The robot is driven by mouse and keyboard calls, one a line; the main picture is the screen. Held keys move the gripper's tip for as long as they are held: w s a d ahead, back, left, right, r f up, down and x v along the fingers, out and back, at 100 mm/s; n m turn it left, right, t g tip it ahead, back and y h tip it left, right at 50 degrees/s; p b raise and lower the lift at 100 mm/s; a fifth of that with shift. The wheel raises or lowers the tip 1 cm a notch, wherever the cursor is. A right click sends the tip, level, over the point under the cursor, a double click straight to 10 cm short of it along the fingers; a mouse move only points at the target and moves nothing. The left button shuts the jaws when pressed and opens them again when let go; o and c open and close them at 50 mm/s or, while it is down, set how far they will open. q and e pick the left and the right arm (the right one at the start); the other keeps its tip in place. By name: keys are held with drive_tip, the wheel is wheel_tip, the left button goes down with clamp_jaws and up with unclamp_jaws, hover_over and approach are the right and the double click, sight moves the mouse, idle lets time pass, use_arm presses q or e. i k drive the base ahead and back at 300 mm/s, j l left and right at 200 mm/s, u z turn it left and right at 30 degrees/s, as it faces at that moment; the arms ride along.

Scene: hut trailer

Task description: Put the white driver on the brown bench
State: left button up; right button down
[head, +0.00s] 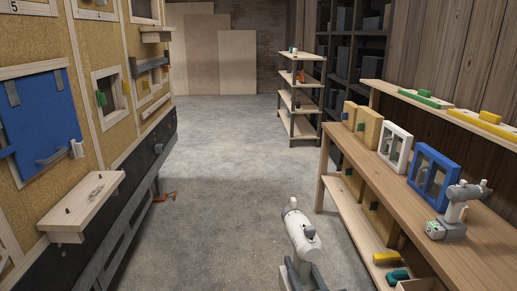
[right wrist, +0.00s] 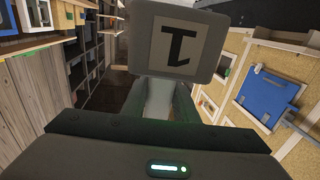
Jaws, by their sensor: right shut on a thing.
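A white driver (head: 298,224) with a dark grey part is at the bottom middle of the head view, above the open floor and left of the bench. My right gripper (head: 302,272) is shut on it. In the right wrist view, the driver's grey base (right wrist: 180,42) with a marked label is close to the camera, and its pale handle (right wrist: 159,100) is between the fingers. The brown bench (head: 405,190) runs along the right wall, apart from the driver. My left gripper is not in view.
On the bench stand a white-and-grey driver (head: 455,208), a blue framed window (head: 433,178), a white one (head: 395,147) and tan blocks. Its lower shelf (head: 350,220) holds small items. A wall with a blue panel (head: 40,120) is left. The middle floor (head: 220,170) is clear.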

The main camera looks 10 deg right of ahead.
sight(480, 263)
drive_tip(key=i+l+z, duration=0.1)
drive_tip(key=i+z, duration=0.2)
drive_tip(key=i, duration=0.15)
drive_tip(key=i+z, duration=0.3)
drive_tip(key=i+j+z, duration=0.1)
drive_tip(key=i+z, duration=0.35)
drive_tip(key=i+j+z, duration=0.15)
drive_tip(key=z, duration=0.3)
drive_tip(key=i+j+z, duration=0.35)
drive_tip(key=z, duration=0.15)
drive_tip(key=i+j+z, duration=0.25)
drive_tip(key=j+z, duration=0.2)
drive_tip(key=i+j+z, duration=0.15)
drive_tip(key=j+z, duration=0.75)
drive_tip(key=i+j, duration=0.05)
drive_tip(key=j, duration=0.05)
